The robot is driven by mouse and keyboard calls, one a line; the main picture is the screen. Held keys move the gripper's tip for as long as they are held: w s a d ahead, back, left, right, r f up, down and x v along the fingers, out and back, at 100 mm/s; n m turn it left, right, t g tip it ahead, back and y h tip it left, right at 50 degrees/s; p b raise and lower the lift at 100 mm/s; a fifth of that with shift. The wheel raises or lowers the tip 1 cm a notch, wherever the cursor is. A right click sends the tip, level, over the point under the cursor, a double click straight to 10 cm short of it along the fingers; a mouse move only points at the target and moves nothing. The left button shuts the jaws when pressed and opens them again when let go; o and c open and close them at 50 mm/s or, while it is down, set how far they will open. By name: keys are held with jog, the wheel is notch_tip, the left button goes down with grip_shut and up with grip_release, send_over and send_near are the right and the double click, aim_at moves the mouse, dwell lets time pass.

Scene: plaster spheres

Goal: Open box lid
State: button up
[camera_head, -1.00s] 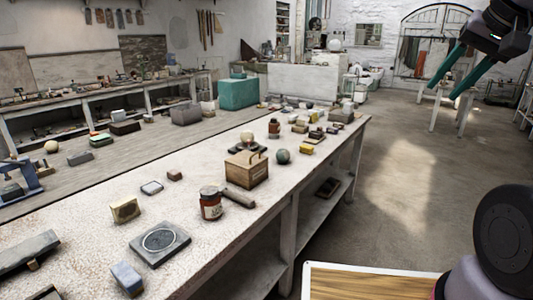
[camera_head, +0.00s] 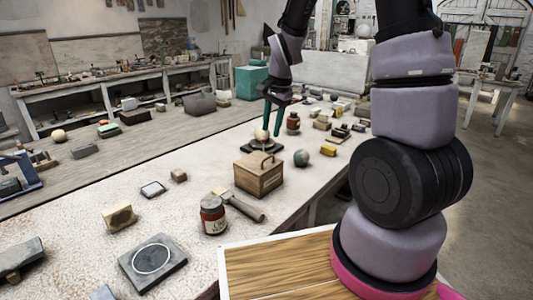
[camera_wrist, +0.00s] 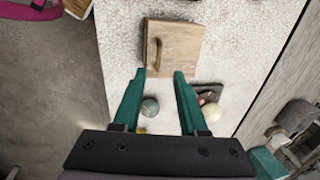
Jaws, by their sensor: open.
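A wooden box (camera_head: 258,178) with a lid and a curved handle (camera_head: 267,160) on top stands on the long speckled table; the lid is shut. In the wrist view I look down on the box lid (camera_wrist: 184,45) and its handle (camera_wrist: 156,50). My gripper (camera_head: 271,132) is open and empty, its teal fingers pointing down above the table near the box's far side.
A grey-green ball (camera_head: 301,158) is right of the box. A pale ball (camera_head: 261,135) on a dark base stands behind it. A dark slab with a ring (camera_head: 152,262) is nearer.

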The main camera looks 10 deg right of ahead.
send_over(267, 167)
notch_tip(267, 167, down, 10)
jog(key=shift+s+f, duration=0.1)
jog(key=shift+s, duration=0.05)
jog(key=shift+c, duration=0.4)
grip_shut()
dwell(1.1)
